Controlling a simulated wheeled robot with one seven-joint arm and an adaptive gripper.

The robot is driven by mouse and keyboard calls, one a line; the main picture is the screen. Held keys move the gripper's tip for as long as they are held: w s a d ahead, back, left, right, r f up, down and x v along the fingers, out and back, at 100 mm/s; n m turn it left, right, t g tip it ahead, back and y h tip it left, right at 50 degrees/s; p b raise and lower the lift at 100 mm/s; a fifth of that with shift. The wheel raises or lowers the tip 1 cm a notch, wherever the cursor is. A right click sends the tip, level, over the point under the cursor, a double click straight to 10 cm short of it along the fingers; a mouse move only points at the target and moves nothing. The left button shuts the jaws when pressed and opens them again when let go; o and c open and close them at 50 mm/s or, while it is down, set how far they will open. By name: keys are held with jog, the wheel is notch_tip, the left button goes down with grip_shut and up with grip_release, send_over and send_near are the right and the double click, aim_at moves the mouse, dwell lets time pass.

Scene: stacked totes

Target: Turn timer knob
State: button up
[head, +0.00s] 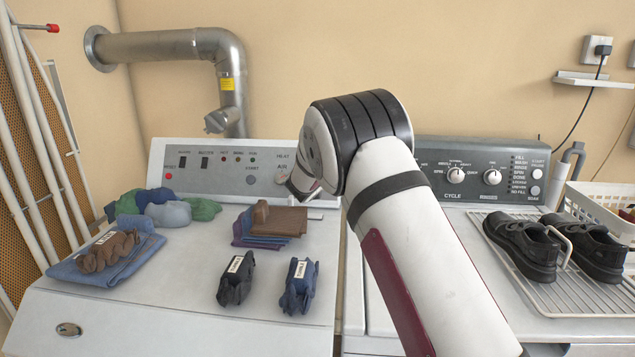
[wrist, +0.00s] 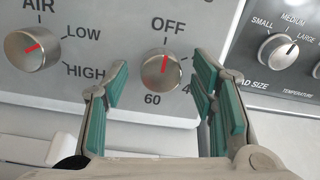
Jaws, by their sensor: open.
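The timer knob (wrist: 162,70) is a round silver knob on the dryer's pale panel in the wrist view. Its red pointer points up, towards OFF, and 60 is printed below it. My gripper (wrist: 160,82) is open, with teal pads to the left and right of the knob. The fingers look apart from it; I cannot tell how far they are from the panel. In the head view my arm hides the timer knob and most of the gripper.
A heat knob (wrist: 34,48) is left of the timer knob. The washer's dark panel (head: 478,170) is to the right. Folded cloths (head: 277,222), sock bundles (head: 236,278) and a blue towel (head: 104,258) lie on the dryer. Black shoes (head: 522,245) stand on a rack at right.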

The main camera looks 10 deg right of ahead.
jog(key=c, duration=1.1)
jog(key=shift+c, duration=0.2)
